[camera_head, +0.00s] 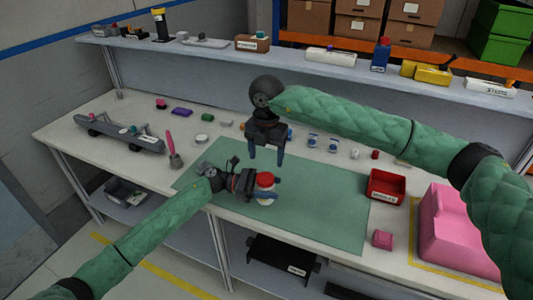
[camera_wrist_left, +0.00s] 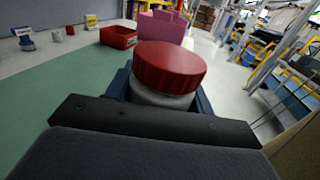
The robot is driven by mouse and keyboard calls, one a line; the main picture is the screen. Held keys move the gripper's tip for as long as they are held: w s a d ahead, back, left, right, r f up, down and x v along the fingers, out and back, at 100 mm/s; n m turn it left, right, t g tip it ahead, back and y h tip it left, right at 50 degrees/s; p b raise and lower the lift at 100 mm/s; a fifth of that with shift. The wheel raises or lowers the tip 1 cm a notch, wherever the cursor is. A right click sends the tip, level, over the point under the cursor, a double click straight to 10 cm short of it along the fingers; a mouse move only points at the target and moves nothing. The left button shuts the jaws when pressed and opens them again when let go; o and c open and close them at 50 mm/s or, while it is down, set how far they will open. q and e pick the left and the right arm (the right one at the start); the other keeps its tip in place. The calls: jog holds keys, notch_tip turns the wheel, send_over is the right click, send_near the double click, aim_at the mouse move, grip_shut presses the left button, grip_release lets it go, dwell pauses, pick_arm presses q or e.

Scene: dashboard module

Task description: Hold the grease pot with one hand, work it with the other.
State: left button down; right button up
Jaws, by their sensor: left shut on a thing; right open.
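The grease pot (camera_head: 265,193) is a small white pot with a red lid, upright on the green mat (camera_head: 325,211) near the bench's front edge. My left gripper (camera_head: 267,196) is shut around the pot's body from the left. In the left wrist view the red lid (camera_wrist_left: 169,68) shows large above the white body, with dark blue fingers on both sides. My right gripper (camera_head: 266,156) points down, open and empty, above the mat behind the pot, apart from it. The lid looks seated on the pot.
A red bin (camera_head: 386,186) and a pink block (camera_head: 457,229) stand to the right. A small pink cube (camera_head: 382,239) is near the front edge. A brush in a holder (camera_head: 174,156) and a grey rail part (camera_head: 121,134) are left. The mat's right half is clear.

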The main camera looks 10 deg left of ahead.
aim_at(266, 177)
jog(key=shift+w+d+f, duration=0.1)
jog(key=shift+f, duration=0.1)
notch_tip(266, 177, down, 8)
jog(key=shift+r, duration=0.25)
jog(key=c, duration=1)
jog(key=n, duration=0.4)
jog(key=shift+n, duration=0.4)
jog(key=n, duration=1.1)
jog(key=shift+w, duration=0.1)
jog(key=n, duration=0.5)
jog(key=shift+n, duration=0.3)
